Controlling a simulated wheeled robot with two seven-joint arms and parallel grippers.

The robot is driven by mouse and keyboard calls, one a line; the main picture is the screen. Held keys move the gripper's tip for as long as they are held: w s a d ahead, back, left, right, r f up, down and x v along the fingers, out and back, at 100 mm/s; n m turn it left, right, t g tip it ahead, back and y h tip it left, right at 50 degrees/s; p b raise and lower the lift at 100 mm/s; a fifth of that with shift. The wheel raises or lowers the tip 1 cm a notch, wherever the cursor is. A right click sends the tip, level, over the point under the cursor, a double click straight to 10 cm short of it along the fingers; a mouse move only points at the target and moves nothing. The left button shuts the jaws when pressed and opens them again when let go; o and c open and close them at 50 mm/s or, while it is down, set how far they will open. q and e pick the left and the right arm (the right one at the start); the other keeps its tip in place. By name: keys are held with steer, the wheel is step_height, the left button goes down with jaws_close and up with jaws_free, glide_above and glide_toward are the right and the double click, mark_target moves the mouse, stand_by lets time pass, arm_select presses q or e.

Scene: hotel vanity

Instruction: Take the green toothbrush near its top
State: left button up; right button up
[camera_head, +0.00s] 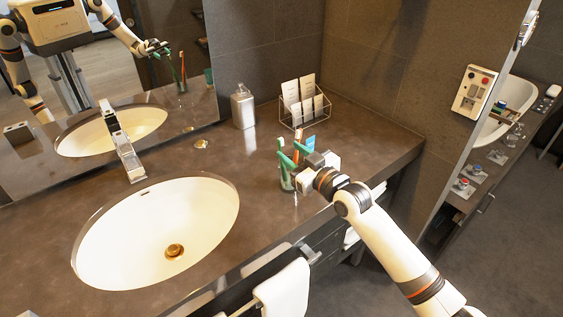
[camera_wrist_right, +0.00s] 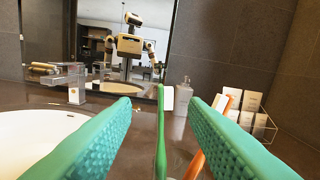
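The green toothbrush (camera_wrist_right: 161,150) stands nearly upright in the right wrist view, its white bristles (camera_wrist_right: 168,98) at the top. It is between the two green textured finger pads of my right gripper (camera_wrist_right: 160,112), with a gap on each side. The right gripper (camera_head: 287,152) is open and reaches over the cup (camera_head: 287,184) in the head view. The cup is partly hidden by the fingers. An orange toothbrush (camera_wrist_right: 195,164) leans just right of the green one, partly behind the right finger. My left gripper is not directly in view.
A wire rack with cards (camera_head: 304,102) and a soap dispenser (camera_head: 243,107) stand behind the cup. The sink (camera_head: 110,240) and tap (camera_head: 127,155) are to the left. The counter's front edge lies under my right arm. A mirror (camera_head: 180,60) reflects the scene.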

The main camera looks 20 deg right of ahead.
mark_target(282, 145)
steer(key=x, duration=0.3)
steer(key=shift+a+f, duration=0.1)
steer(key=shift+f, duration=0.05)
steer(key=w, duration=0.2)
steer(key=w+p, duration=0.1)
steer(key=w, duration=0.1)
steer(key=shift+a+f, duration=0.15)
steer(key=shift+a, duration=0.1)
steer(key=shift+w+a+f, duration=0.1)
steer(key=shift+w+a, duration=0.1)
steer(key=shift+w, duration=0.25)
jaws_close()
